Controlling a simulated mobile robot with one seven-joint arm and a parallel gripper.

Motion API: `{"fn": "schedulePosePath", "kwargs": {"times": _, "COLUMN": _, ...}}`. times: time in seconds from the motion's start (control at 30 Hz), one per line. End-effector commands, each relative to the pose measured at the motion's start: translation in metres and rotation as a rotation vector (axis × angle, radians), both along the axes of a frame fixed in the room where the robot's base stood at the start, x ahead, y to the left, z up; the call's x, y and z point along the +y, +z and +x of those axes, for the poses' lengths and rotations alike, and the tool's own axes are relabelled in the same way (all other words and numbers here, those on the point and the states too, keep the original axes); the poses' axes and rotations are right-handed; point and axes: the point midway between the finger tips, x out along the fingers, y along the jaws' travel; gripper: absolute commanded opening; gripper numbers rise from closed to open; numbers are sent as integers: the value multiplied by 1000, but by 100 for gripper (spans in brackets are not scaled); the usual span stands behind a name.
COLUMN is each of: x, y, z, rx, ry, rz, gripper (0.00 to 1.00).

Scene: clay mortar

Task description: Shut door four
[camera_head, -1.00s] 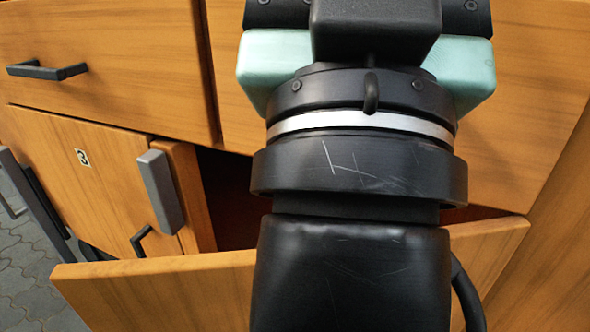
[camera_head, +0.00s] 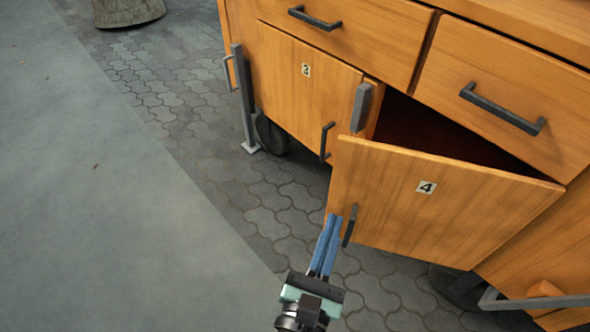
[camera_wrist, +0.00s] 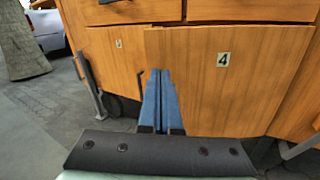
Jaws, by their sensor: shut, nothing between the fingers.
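Door four (camera_head: 440,205), a wooden panel with a "4" label, stands partly open, hinged at its right side. A dark gap shows above it, into the cabinet. Its black bar handle (camera_head: 349,225) is near its free left edge. My gripper (camera_head: 334,218) is shut and empty, its blue fingers pointing up at the door's free edge, just left of the handle. In the wrist view the door (camera_wrist: 228,90) fills the right and middle, and the fingers (camera_wrist: 160,72) overlap its left edge. I cannot tell whether they touch it.
Door three (camera_head: 300,80) is shut, left of door four. A grey latch block (camera_head: 361,107) sits on the post between them. Drawers with black handles (camera_head: 502,109) are above. A grey metal leg (camera_head: 243,105) stands at the cabinet's left. Paved floor (camera_head: 120,200) at left is clear.

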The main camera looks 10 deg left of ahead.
Motion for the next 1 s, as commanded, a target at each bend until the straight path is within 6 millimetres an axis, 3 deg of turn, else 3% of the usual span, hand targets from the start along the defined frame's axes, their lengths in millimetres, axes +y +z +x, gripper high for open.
{"fn": "schedulePosePath", "kwargs": {"times": 0.1, "x": 6, "y": -10, "z": -10, "rx": 53, "ry": 16, "rz": -121, "gripper": 0}}
{"fn": "schedulePosePath", "kwargs": {"times": 0.27, "x": 6, "y": -13, "z": -2, "rx": 60, "ry": 19, "rz": -146, "gripper": 0}}
{"fn": "schedulePosePath", "kwargs": {"times": 1.0, "x": -8, "y": -13, "z": 113, "rx": 56, "ry": 16, "rz": -140, "gripper": 0}}
